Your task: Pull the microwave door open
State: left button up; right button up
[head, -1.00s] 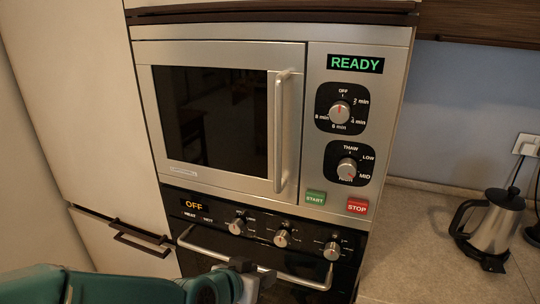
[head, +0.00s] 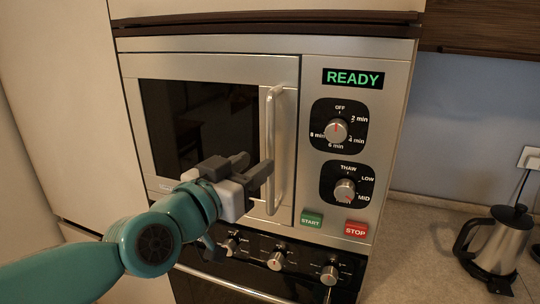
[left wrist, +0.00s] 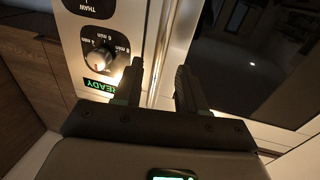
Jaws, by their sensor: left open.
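The microwave (head: 350,235) is built into a cabinet, and its silver-framed door (head: 215,67) with a dark window is shut. A vertical metal handle (head: 273,120) runs down the door's right side. My left gripper (head: 256,168) is open at the lower half of the handle, coming from the left. In the left wrist view, the two dark fingers of the gripper (left wrist: 157,90) stand apart, with the bright handle (left wrist: 158,60) showing between them. I cannot tell whether either finger touches it. My right gripper is not in view.
The control panel has two dials, a READY display (head: 353,78), a green START button (head: 311,218) and a red STOP button (head: 356,229). An oven with knobs (head: 276,260) sits below. A kettle (head: 494,240) stands on the counter (head: 420,240) at right.

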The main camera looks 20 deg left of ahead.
aim_at(268, 155)
pick_arm(q)
jog(key=x, duration=0.6)
jog(key=shift+w+p, duration=0.15)
jog(key=shift+p, duration=0.2)
jog(key=shift+w+d, duration=0.1)
jog(key=c, duration=0.3)
grip_shut()
